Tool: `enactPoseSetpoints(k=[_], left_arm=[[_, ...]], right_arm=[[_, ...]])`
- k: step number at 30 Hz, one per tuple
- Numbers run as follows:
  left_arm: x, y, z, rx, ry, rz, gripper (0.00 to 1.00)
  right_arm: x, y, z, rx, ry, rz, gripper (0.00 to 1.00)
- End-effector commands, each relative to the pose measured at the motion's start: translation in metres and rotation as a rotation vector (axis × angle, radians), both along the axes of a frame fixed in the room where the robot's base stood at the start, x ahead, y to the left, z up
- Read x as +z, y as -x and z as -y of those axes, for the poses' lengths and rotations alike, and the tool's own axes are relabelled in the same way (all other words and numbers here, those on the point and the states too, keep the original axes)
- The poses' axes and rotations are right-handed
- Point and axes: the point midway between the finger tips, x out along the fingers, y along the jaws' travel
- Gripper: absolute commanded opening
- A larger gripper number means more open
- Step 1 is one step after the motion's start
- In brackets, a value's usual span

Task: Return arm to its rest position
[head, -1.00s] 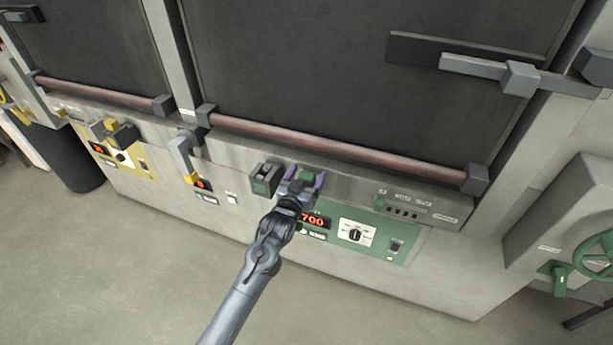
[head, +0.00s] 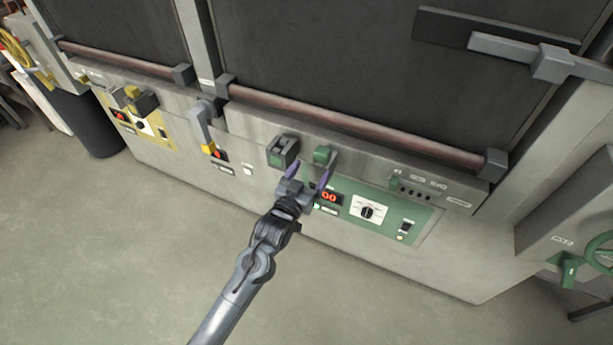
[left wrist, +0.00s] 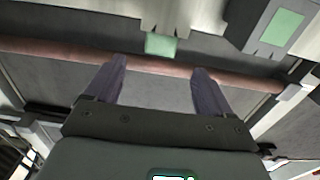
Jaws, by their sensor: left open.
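My left gripper (head: 308,178) is open and empty in front of the furnace's green control panel (head: 388,222). Its two purple fingers point up toward a small green-tipped knob or handle (head: 323,157) on the ledge. The fingers stand apart from that knob. In the left wrist view the open fingers (left wrist: 157,88) show with the green knob (left wrist: 161,44) beyond the gap between them. My right gripper is not in view.
A grey block with a green face (head: 283,151) sits left of the knob. A long reddish bar (head: 350,122) runs below the dark furnace door (head: 360,60). A yellow panel (head: 145,130) is at the left and a green handwheel (head: 600,250) at the right. The floor (head: 110,260) is clear.

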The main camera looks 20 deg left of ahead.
Motion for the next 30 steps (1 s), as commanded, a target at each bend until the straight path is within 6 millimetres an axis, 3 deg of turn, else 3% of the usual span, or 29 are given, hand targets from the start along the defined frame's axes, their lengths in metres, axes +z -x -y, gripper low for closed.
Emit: enactPoseSetpoints(k=[6,19,22,25,30], left_arm=[[0.001,0.014,0.000,0.000,0.000,0.001,0.83],[-0.005,0.018,0.000,0.000,0.000,-0.008,0.83],[-0.022,0.026,-0.001,0.000,-0.002,-0.037,0.83],[-0.055,0.043,-0.002,0.000,-0.007,-0.093,0.83],[-0.104,0.108,-0.004,-0.014,-0.018,-0.212,0.83]], right_arm=[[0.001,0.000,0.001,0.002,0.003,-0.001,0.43],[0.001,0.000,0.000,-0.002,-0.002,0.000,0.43],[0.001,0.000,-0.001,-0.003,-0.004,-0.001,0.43],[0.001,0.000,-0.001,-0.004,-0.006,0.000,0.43],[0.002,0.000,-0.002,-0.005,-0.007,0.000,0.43]])
